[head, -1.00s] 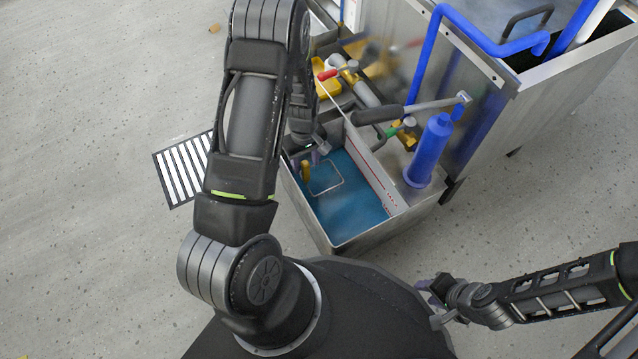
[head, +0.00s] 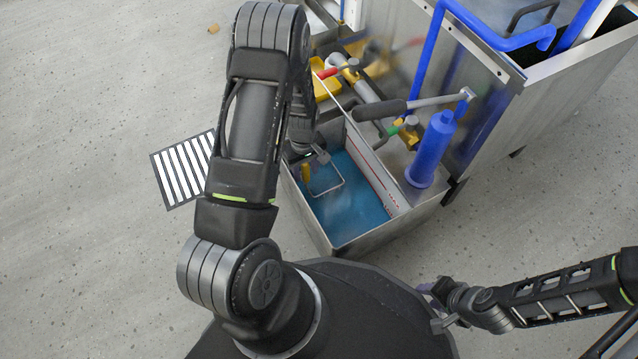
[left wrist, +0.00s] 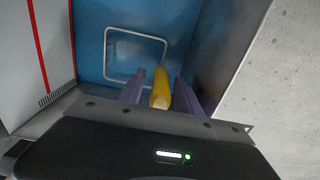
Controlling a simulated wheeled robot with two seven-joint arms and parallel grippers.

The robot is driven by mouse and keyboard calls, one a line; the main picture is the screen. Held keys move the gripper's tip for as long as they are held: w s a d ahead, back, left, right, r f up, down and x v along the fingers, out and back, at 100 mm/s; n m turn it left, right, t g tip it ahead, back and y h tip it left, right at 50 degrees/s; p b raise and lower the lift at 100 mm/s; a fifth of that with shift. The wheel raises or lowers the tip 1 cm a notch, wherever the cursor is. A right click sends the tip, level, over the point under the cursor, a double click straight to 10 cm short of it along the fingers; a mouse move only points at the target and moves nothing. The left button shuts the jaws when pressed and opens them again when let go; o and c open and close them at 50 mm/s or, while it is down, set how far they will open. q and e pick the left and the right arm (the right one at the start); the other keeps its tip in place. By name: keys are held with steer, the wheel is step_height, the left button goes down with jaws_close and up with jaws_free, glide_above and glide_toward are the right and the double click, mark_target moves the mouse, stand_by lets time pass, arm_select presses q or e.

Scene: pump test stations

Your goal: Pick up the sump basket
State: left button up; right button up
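A steel sump tank (head: 388,232) holds blue water (head: 350,215). A pale rectangular wire frame (head: 338,180), probably the sump basket's rim, shows at the water; it also shows in the left wrist view (left wrist: 134,57). A yellow upright grip (head: 305,172) stands beside it; whether they join is hidden. My left gripper (left wrist: 159,88) reaches into the tank from above. Its two purple fingers are open, one on each side of the yellow grip (left wrist: 160,92), with gaps showing. My right gripper (head: 432,290) is low at the right, away from the tank; its finger gap is unclear.
A blue cylinder (head: 430,152), a black-handled lever (head: 385,110) and a red-handled valve (head: 328,72) crowd the tank's far and right sides. A larger steel tank (head: 540,110) stands behind. A striped panel (head: 182,170) lies on open floor at left.

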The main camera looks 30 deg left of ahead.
arm_select(q)
jaws_close()
stand_by(1.2)
